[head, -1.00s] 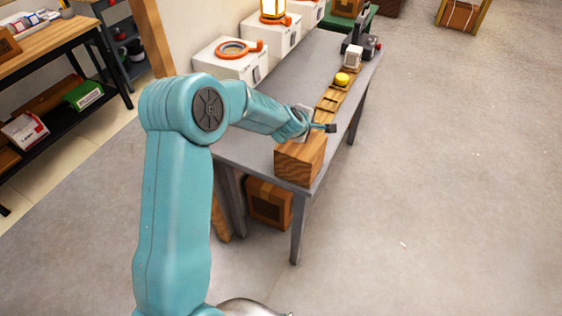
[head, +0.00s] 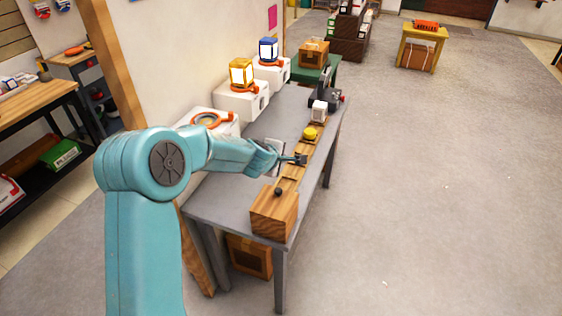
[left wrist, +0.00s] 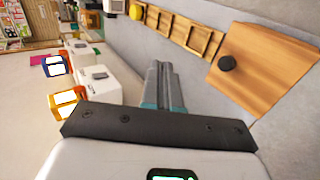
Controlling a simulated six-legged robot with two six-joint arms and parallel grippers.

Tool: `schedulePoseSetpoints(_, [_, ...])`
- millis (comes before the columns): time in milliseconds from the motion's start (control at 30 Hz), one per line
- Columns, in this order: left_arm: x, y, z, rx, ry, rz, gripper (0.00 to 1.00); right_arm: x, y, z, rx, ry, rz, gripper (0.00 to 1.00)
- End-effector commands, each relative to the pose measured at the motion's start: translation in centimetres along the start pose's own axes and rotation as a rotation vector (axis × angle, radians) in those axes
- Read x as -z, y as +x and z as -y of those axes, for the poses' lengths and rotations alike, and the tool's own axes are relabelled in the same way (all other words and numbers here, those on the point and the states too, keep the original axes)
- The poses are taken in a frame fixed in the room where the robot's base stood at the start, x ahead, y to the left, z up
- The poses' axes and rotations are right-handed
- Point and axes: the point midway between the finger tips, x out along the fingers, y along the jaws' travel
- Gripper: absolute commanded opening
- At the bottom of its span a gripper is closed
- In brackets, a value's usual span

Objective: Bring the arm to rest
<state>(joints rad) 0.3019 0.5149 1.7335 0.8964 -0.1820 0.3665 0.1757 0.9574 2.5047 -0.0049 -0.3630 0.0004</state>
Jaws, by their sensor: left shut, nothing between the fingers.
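My left gripper (head: 300,159) is shut and empty. In the head view its arm comes in from the left and reaches over the grey table (head: 230,205), with the fingertips in front of a wooden tray (head: 289,183). In the left wrist view the closed fingers (left wrist: 162,85) point over the grey tabletop, apart from the wooden block (left wrist: 262,65) with a black knob (left wrist: 227,62). That block also shows at the table's near end in the head view (head: 273,215). My right gripper is not in view.
A yellow round piece (head: 310,133) and a white cube (head: 318,111) sit further back along the table. White boxes, one with a yellow lantern (head: 241,73) and one with a blue lantern (head: 268,50), line the wall side. Open floor (head: 430,210) lies to the right.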

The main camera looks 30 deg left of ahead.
Motion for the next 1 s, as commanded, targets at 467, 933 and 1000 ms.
schedulePoseSetpoints(467, [-0.2, -1.5, -1.8, 0.001, 0.002, 0.004, 0.0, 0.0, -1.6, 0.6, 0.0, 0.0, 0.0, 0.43])
schedulePoseSetpoints(933, [-12.7, 2.6, 26.9, 0.423, 0.468, 0.297, 0.0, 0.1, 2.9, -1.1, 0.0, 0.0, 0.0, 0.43])
schedulePoseSetpoints(1000, [-14.3, 1.1, 32.4, 0.486, 0.611, 0.388, 0.0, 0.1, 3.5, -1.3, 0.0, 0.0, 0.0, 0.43])
